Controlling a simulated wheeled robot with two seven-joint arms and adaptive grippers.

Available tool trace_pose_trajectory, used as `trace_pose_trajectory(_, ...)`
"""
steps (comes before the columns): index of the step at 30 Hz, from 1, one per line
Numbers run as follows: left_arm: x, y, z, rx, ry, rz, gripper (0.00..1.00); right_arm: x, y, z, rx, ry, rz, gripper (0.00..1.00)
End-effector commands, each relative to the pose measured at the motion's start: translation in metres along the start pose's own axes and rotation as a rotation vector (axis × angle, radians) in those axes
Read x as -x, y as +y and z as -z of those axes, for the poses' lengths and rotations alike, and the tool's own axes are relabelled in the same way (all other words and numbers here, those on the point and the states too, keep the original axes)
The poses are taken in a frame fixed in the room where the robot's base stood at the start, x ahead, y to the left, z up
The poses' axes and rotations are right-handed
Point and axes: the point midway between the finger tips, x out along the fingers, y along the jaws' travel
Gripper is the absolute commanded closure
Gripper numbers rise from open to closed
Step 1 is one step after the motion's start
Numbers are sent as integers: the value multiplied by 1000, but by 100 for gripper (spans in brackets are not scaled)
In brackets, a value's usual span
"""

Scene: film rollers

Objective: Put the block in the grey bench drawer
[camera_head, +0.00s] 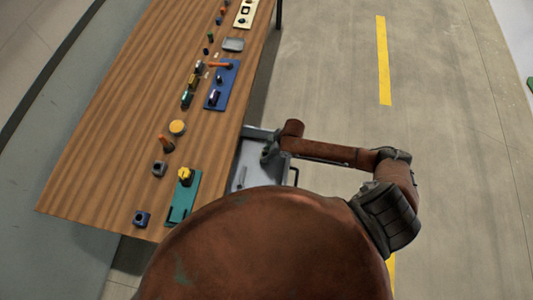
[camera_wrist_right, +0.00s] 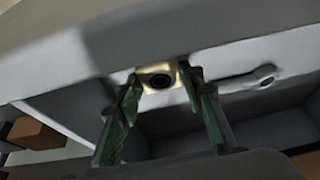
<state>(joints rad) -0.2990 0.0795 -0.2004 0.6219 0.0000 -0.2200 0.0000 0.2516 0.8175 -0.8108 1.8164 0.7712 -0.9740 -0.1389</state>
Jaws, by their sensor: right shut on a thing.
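The grey bench drawer (camera_head: 270,177) stands pulled out from the bench's right side in the head view. My right gripper (camera_head: 267,153) reaches in over its far part. In the right wrist view the green fingers of my right gripper (camera_wrist_right: 161,84) are shut on a small cream block (camera_wrist_right: 157,68) with a dark round centre. Grey drawer walls (camera_wrist_right: 275,128) surround the fingers there. I cannot tell whether the block touches the drawer's floor. The block does not show clearly in the head view. My left gripper is out of view.
A grey spanner-like tool (camera_wrist_right: 250,78) lies in the drawer. The wooden bench top (camera_head: 110,140) carries several small parts, a green plate (camera_head: 184,198), a blue plate (camera_head: 222,85) and a grey tray (camera_head: 233,45). The floor to the right is clear.

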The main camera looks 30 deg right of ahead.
Motion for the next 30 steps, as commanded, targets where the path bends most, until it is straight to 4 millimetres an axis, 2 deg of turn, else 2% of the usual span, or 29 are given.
trace_pose_trajectory(4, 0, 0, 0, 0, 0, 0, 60, -2, 1, 0, 0, 2, -1, 100)
trace_pose_trajectory(5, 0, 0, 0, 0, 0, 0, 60, -2, 0, -1, -1, 0, 0, 62)
trace_pose_trajectory(11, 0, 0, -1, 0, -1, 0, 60, -2, 0, -1, -1, 0, 0, 49)
trace_pose_trajectory(20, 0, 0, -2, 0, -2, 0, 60, -1, 0, -1, -1, 0, -1, 47)
trace_pose_trajectory(23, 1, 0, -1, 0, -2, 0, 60, 5, 1, -1, -1, -1, -1, 47)
trace_pose_trajectory(26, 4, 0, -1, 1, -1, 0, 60, 20, 1, 0, -1, 0, -3, 47)
trace_pose_trajectory(30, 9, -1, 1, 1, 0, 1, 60, 49, 1, 0, 0, -1, -3, 47)
